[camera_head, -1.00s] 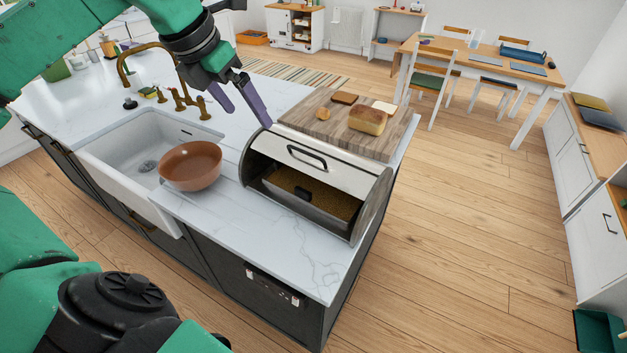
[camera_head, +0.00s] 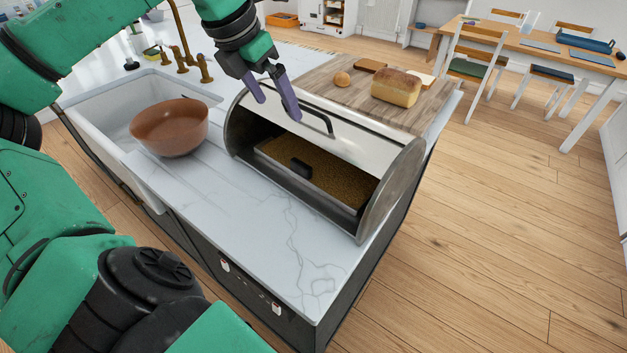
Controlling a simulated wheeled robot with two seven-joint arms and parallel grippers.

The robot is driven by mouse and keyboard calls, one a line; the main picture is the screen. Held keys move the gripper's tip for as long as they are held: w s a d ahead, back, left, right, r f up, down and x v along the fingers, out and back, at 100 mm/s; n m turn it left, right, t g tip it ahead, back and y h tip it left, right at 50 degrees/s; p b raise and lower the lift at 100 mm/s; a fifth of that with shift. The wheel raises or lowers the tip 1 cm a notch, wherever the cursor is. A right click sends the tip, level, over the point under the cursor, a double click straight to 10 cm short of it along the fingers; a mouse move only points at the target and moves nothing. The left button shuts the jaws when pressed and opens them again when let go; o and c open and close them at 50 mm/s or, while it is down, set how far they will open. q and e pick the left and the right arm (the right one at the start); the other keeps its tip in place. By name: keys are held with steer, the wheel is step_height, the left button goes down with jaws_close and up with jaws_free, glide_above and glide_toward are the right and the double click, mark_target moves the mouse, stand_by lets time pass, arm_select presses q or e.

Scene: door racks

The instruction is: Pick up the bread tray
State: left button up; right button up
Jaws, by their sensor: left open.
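The bread box (camera_head: 350,130) stands on the white counter with its lid raised and its front open. Inside it sits the bread tray, a dark tray with a brown, grainy bottom (camera_head: 320,172) and a black handle (camera_head: 301,168) at its front. My left gripper (camera_head: 277,110) is open and empty. It hangs in front of the lid's upper left part, beside the lid handle (camera_head: 318,118), above the tray. I cannot tell whether a finger touches the lid. My right gripper is not in view.
A cutting board (camera_head: 345,94) with a bread loaf (camera_head: 396,88), a bun (camera_head: 342,79) and slices lies behind the box. A brown bowl (camera_head: 170,127) is at the left by the sink (camera_head: 110,118). The counter (camera_head: 265,225) in front of the box is clear.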

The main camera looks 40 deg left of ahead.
arm_select(q)
step_height(320, 180, down, 6)
steer(key=b, duration=0.3)
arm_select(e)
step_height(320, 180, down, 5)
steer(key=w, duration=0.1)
arm_select(q)
steer(key=p, duration=0.2)
glide_above(301, 163)
steer(key=s, duration=0.2)
steer(key=f, duration=0.7)
steer(key=shift+a+f, duration=0.2)
steer(key=shift+f, duration=0.05)
steer(key=p+x, duration=0.4)
steer(key=p, duration=0.1)
steer(key=shift+w+d, duration=0.15)
steer(key=shift+d, duration=0.05)
steer(key=shift+w+a+f, duration=0.15)
steer(key=shift+f, duration=0.4)
steer(key=c, duration=1.5)
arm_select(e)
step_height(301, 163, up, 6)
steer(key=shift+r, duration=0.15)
